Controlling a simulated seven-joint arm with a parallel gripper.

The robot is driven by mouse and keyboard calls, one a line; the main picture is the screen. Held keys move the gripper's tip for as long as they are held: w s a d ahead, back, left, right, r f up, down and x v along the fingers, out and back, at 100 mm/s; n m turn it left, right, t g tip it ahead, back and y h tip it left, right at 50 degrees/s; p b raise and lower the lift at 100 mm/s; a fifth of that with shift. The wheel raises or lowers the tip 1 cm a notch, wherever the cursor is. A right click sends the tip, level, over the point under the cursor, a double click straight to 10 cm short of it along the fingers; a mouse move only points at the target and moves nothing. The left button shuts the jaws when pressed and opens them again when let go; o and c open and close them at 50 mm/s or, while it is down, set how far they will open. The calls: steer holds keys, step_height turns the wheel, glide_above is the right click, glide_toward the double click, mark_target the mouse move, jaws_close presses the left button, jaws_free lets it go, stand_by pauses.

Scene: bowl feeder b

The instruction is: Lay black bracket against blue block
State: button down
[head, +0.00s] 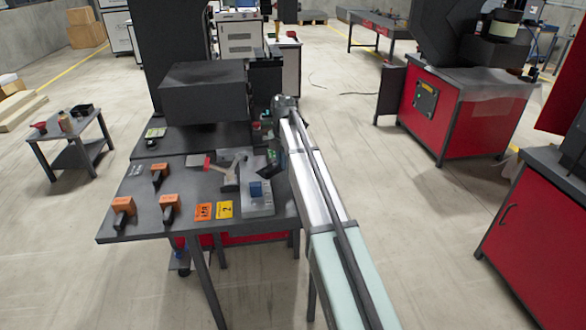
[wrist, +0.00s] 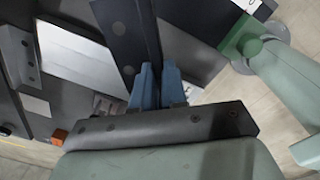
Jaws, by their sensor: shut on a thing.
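In the wrist view my gripper (wrist: 158,86) has its two blue fingertips closed on the upright edge of the black bracket (wrist: 121,32). The bracket is a dark angled plate with holes, reaching away from the fingers toward the top of the picture. In the head view the blue block (head: 256,189) stands on a light grey plate (head: 259,208) near the right edge of the dark table. I cannot make out the blue block in the wrist view. My arm hides part of the table's right side in the head view, and the bracket is hard to tell there.
Several orange-topped pieces (head: 123,205) stand on the table's left. An orange card (head: 203,211) and a yellow card (head: 224,209) lie at its front edge. A large dark machine (head: 203,92) stands at the back.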

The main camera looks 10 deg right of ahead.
steer(key=w+a+r+n, duration=0.1)
steer(key=w+a+n, duration=0.6)
steer(key=n, duration=0.3)
steer(key=shift+a+r+n, duration=0.3)
steer(key=shift+a, duration=0.25)
steer(key=shift+f, duration=0.2)
steer(key=shift+d+f, duration=0.15)
steer(key=shift+f, duration=3.15)
steer(key=shift+f, duration=0.5)
steer(key=c, duration=1.1)
jaws_free()
